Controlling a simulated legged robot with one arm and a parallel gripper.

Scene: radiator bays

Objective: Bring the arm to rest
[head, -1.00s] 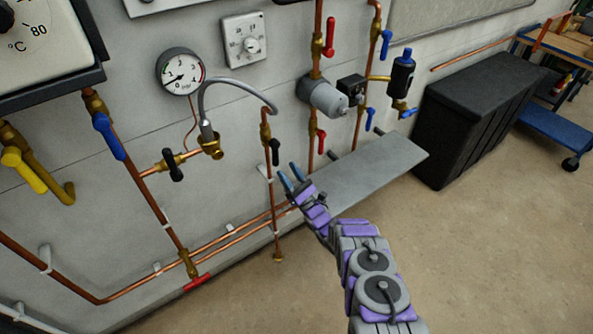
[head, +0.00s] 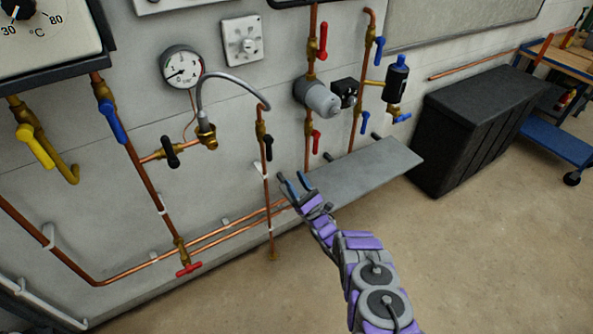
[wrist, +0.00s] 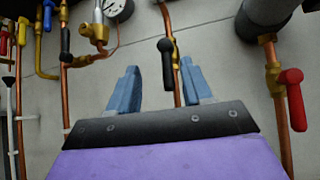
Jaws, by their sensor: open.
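My gripper (head: 296,186) is open and empty at the end of my purple and grey arm, in the middle of the head view. Its two blue fingers stand apart in the wrist view (wrist: 161,88). In that view a black-handled valve (wrist: 166,52) on a copper pipe shows beyond the gap between the fingers. In the head view the gripper lies over the left end of a grey shelf (head: 365,172), in front of the wall pipes. I cannot tell its exact distance from them.
A pressure gauge (head: 181,67), a grey hose (head: 232,78), a red-handled valve (head: 323,42) and a grey cylindrical fitting (head: 318,97) are on the wall. A black chest (head: 470,125) and a blue trolley (head: 556,138) stand at right. The floor at lower right is clear.

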